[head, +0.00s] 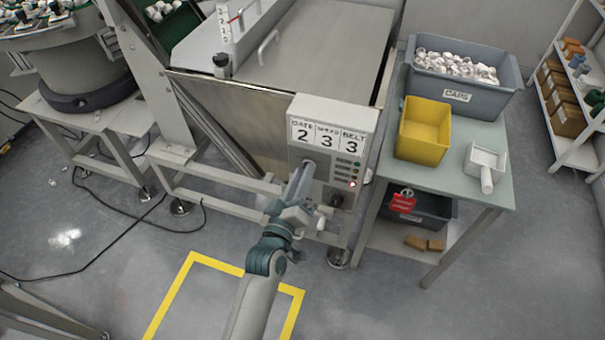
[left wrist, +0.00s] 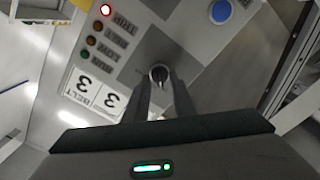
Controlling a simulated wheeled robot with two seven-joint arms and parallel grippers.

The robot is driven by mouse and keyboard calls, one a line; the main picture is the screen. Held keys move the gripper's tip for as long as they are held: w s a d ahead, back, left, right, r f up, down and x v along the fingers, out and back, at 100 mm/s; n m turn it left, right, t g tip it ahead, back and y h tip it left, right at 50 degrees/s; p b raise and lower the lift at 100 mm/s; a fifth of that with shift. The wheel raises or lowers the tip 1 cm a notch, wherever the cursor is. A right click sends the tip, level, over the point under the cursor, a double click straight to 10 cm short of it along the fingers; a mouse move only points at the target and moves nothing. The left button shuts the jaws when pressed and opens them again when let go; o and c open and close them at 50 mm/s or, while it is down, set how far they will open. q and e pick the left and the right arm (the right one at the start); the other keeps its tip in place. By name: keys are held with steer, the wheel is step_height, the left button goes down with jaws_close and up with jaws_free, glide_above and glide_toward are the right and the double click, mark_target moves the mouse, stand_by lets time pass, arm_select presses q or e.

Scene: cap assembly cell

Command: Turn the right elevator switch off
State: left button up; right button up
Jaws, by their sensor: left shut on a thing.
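A white control box (head: 333,130) stands at the front of the grey machine. Its display reads 2, 3, 3, with the words GATE and BELT legible above. My left gripper (head: 308,168) is at its front panel, below the display and left of the lamps. In the left wrist view, my left gripper (left wrist: 158,88) is shut on a small dark switch knob (left wrist: 158,73) on the panel. The fingers and arm hide the knob in the head view. I cannot read a label for it. My right gripper is not in view.
A lit red lamp (left wrist: 106,9) marks TRIP, beside unlit lamps. A blue button (left wrist: 221,11) sits near the knob. A dark knob (head: 337,201) is lower on the box. To the right, a table holds a yellow bin (head: 424,130) and a grey crate (head: 458,98).

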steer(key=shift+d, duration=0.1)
arm_select(q)
steer(key=o, duration=1)
steer(key=shift+b+v, duration=1.3)
steer(key=shift+v, duration=7.4)
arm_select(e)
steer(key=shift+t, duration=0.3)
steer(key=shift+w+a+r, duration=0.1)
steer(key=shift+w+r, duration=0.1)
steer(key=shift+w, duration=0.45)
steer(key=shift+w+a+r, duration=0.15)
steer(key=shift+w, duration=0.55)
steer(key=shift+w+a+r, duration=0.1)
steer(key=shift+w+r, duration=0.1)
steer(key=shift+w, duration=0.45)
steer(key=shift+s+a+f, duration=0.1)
